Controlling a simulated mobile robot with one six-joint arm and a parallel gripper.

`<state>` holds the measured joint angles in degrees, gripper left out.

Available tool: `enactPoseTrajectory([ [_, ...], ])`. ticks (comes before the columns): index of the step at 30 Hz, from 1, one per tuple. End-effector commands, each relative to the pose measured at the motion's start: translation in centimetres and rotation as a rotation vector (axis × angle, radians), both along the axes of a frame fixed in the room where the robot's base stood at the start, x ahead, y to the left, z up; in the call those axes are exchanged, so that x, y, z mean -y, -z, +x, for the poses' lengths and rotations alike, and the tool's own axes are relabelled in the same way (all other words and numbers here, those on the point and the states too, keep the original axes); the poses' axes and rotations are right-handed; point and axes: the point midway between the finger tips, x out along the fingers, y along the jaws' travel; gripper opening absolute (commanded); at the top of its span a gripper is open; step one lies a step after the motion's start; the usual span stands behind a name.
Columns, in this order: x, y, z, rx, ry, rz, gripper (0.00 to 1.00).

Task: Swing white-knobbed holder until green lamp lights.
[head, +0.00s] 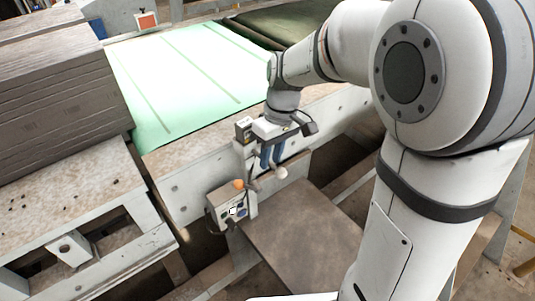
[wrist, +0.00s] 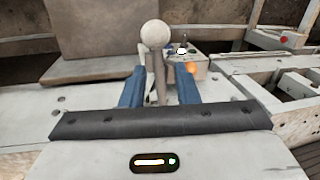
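The white knob (head: 281,173) of the holder shows just beyond my gripper's fingertips in the head view. In the wrist view the white knob (wrist: 155,33) tops a grey stem (wrist: 158,68) that rises between the two blue fingers. My gripper (head: 271,163), also in the wrist view (wrist: 159,72), is open, with gaps visible beside the stem. Contact cannot be told. A grey control box (head: 217,201) carries an orange lamp (head: 238,184), bright in the wrist view (wrist: 191,67). Small buttons sit on its face. I cannot make out a lit green lamp.
A pale green-tinted conveyor surface (head: 180,75) lies behind the frame rail. A brown flat plate (head: 300,232) lies in front of the holder. A stack of grey slabs (head: 60,95) stands at left. The control box is close to my gripper.

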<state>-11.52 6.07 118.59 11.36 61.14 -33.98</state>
Motion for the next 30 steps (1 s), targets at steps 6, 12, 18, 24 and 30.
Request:
enactPoseTrajectory([
  [6, 0.0, 0.0, 0.0, 0.000, 0.000, 0.000, 0.10],
  [12, 0.0, 0.0, 0.0, 0.000, -0.001, 0.000, 0.00],
  [18, -0.1, 0.0, 0.0, 0.000, -0.001, 0.000, 0.00],
  [24, 0.1, 0.0, 0.0, 0.001, 0.005, 0.001, 0.00],
  [30, 1.4, 0.1, 0.2, 0.002, 0.093, -0.001, 0.00],
])
